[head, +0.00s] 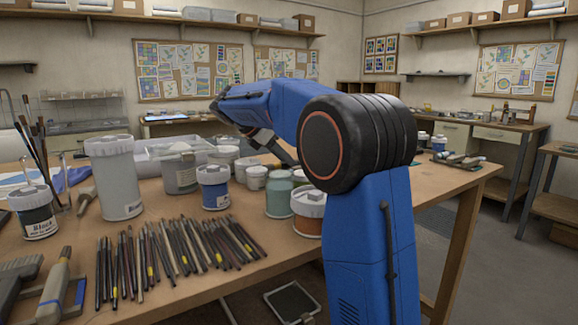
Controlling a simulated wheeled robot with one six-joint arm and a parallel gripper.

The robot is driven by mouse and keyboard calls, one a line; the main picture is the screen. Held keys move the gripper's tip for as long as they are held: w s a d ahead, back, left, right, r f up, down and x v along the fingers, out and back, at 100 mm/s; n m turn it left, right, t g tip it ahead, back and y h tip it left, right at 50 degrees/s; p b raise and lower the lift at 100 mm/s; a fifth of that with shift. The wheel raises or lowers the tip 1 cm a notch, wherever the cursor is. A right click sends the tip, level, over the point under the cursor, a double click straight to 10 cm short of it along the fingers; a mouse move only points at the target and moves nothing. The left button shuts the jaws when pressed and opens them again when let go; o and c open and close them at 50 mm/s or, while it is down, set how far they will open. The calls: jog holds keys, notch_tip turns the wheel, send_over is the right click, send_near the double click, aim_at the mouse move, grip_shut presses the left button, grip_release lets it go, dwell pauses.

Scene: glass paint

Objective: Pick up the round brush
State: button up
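Many thin brushes (165,248) lie side by side in a row on the wooden table (255,280). Their handles are mostly black, brown and grey, some with yellow bands. More long brushes (40,150) stand upright in a glass at the left. The tips are too small to tell which brush is the round one. My blue arm rises at the right and reaches over the back of the table. Its far end is partly hidden behind its own links, and I cannot make out the gripper's fingers.
Behind the row stand a tall white-lidded container (117,180), a blue jar (214,190), a green jar (280,195) and an orange jar (308,215). A black jar (34,213) stands at the left. Wide flat tools (55,290) lie front left. The table's front right is bare.

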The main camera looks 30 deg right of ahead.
grip_shut()
jog(key=shift+r, duration=0.1)
notch_tip(320, 180, up, 10)
dwell(0.5)
